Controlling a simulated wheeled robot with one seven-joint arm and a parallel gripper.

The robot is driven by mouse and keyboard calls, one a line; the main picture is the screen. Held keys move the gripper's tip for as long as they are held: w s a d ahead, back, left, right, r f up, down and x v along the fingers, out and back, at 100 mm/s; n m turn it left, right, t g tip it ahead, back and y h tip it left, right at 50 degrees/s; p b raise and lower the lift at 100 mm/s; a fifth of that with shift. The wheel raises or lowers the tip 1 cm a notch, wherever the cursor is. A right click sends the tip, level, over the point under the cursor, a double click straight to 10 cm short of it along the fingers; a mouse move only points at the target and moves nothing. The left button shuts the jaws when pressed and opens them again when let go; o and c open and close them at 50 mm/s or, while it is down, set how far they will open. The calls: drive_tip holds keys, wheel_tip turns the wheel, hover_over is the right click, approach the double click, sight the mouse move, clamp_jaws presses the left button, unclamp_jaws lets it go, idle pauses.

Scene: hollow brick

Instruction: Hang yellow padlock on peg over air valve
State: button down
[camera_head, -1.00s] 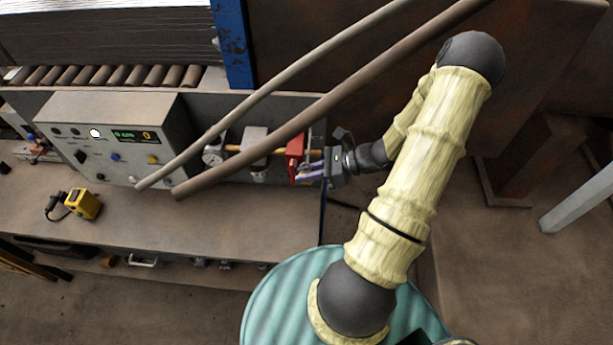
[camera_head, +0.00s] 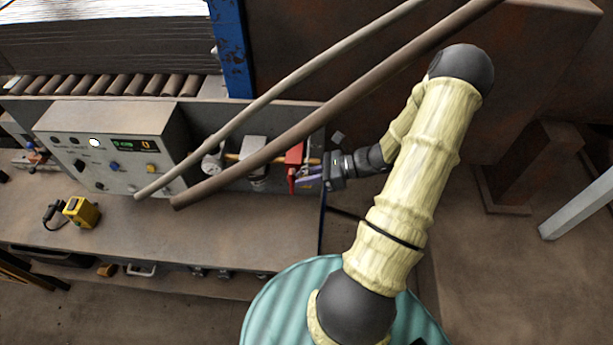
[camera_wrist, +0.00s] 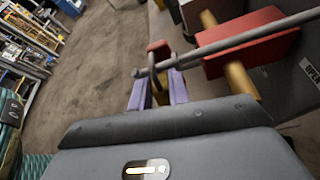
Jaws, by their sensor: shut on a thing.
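My gripper (camera_head: 308,180) is at the right end of the bench, beside the red valve handle (camera_head: 293,166). In the wrist view its purple fingers (camera_wrist: 158,92) are close together on a small red-brown block with a grey loop (camera_wrist: 158,48), apparently a padlock; its colour does not look clearly yellow. A grey rod, apparently the peg (camera_wrist: 225,42), crosses in front of the red handle (camera_wrist: 262,38). Its knobbed end is at the loop, close to the fingertips. I cannot tell whether the loop is around the rod or only beside it.
A yellow pipe (camera_wrist: 238,78) runs behind the handle. A control box (camera_head: 105,150) and a yellow device (camera_head: 80,211) stand on the bench (camera_head: 190,220) to the left.

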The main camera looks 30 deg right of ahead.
drive_tip(key=c, duration=1.3)
unclamp_jaws()
drive_tip(key=shift+o, duration=0.2)
drive_tip(key=shift+d, duration=0.1)
drive_tip(key=b+v, duration=0.5)
drive_tip(key=v, duration=1.2)
drive_tip(key=shift+s, duration=0.1)
drive_tip(key=a+n+g+h+b, duration=0.2)
drive_tip(key=a+n+h, duration=0.9)
drive_tip(key=a+n, duration=1.5)
drive_tip(key=shift+w+g+h, duration=0.4)
drive_tip(key=shift+g, duration=0.6)
